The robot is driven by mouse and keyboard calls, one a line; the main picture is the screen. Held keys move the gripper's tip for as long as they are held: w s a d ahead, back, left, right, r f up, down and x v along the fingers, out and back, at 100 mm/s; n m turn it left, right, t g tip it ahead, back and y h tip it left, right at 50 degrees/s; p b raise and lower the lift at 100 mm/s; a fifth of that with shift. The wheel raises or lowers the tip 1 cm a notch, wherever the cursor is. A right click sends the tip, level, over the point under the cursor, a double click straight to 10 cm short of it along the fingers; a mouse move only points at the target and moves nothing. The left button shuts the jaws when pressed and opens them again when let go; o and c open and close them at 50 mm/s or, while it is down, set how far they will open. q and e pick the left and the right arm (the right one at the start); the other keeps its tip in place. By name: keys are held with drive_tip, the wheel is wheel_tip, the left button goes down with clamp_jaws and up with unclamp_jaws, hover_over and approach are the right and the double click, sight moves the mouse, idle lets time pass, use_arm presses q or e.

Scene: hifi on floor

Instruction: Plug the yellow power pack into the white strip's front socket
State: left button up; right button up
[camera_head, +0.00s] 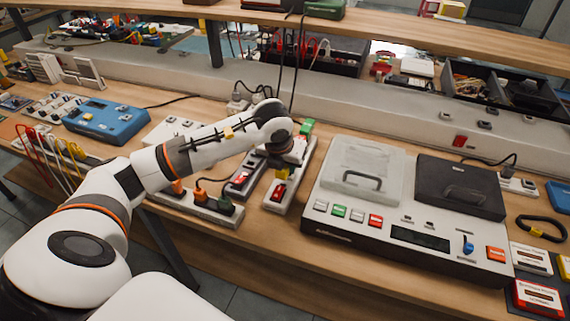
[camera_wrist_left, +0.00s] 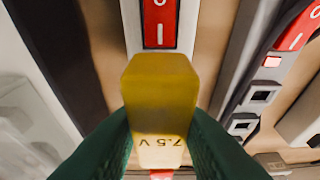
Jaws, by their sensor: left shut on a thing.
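My left gripper (camera_head: 277,158) is over the white strip (camera_head: 290,181) on the workbench, mostly hidden by my wrist in the head view. In the left wrist view its dark green fingers (camera_wrist_left: 160,150) are shut on the yellow power pack (camera_wrist_left: 160,90), marked "7.5 V". The pack is in front of the white strip (camera_wrist_left: 133,28), in line with it, beyond the red switch (camera_wrist_left: 160,20). The pack hides the strip's sockets there. Whether it touches the strip cannot be told. My right gripper is not in view.
Another strip with sockets (camera_wrist_left: 250,110) runs close alongside. A strip with orange and green plugs (camera_head: 197,207) lies nearer left. A large grey deck (camera_head: 380,225) stands close on the right. A green plug (camera_head: 307,127) is at the back. A blue box (camera_head: 103,121) sits left.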

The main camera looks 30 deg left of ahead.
use_arm(q)
drive_tip(key=shift+f+b, duration=0.75)
idle(0.9)
drive_tip(key=shift+f+b, duration=0.2)
drive_tip(key=shift+b, duration=0.55)
idle(2.7)
drive_tip(key=o, duration=1)
drive_tip(key=shift+r, duration=0.1)
drive_tip(key=shift+w+a+r+p+v, duration=0.1)
drive_tip(key=shift+w+p+v, duration=0.35)
drive_tip(key=shift+v, duration=2.45)
drive_tip(key=shift+w+a+r+p+v, duration=0.15)
drive_tip(key=shift+p+v, duration=0.55)
drive_tip(key=shift+v, duration=2.2)
drive_tip(key=shift+w+r+p+v, duration=0.1)
drive_tip(key=shift+w+p+v, duration=0.35)
drive_tip(key=shift+v, duration=2.45)
